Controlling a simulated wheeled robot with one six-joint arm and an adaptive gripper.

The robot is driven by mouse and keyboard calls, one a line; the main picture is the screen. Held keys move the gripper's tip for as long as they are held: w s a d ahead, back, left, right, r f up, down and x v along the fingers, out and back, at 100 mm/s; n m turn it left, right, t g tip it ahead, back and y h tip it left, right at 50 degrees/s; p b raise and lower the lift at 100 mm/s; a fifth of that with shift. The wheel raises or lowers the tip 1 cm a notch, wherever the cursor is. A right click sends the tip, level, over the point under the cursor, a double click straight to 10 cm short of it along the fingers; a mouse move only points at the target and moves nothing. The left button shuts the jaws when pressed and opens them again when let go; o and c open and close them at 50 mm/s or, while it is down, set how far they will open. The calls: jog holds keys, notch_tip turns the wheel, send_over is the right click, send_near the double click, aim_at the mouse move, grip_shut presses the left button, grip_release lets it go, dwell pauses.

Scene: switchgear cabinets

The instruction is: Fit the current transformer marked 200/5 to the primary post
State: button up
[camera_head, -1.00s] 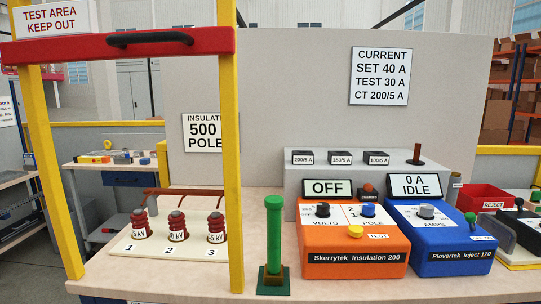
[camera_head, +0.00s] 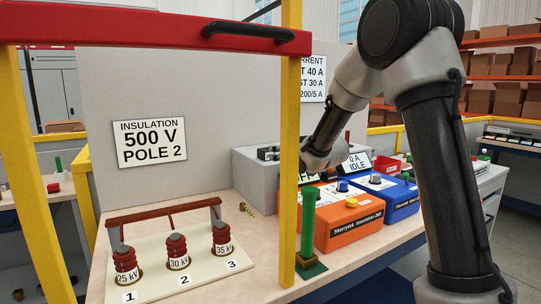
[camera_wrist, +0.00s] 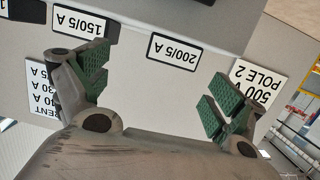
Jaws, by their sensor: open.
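The grey box (camera_head: 250,172) stands at the back of the bench. A dark transformer (camera_head: 267,153) shows on its left end, with its label unreadable from here. In the wrist view the 200/5 A label (camera_wrist: 175,52) appears upside down, above and between the fingers of my gripper (camera_wrist: 160,88). My gripper is open with nothing between its green pads. The 150/5 A label (camera_wrist: 80,22) is beyond the left finger. The transformer's body is not clear in the wrist view. In the head view my arm covers much of the box, and I cannot make out the primary post clearly.
A yellow frame post (camera_head: 290,120) and red bar (camera_head: 150,28) stand in front. A green post (camera_head: 308,225), the orange tester (camera_head: 345,228) and the blue tester (camera_head: 395,200) are below my arm. An insulator board (camera_head: 205,272) lies left.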

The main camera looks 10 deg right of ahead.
aim_at(269, 154)
jog(key=shift+w+a+f+y, duration=0.2)
jog(key=shift+w+a, duration=0.25)
jog(key=shift+a, duration=0.2)
jog(key=shift+w+a+f+y, duration=0.2)
jog(key=shift+w+a, duration=0.25)
jog(key=shift+a, duration=0.15)
jog(key=x, duration=0.7)
jog(key=shift+w+r, duration=0.3)
jog(key=shift+d+t, duration=0.1)
jog(key=shift+t, duration=0.2)
jog(key=c, duration=1.4)
jog(key=shift+r, duration=0.1)
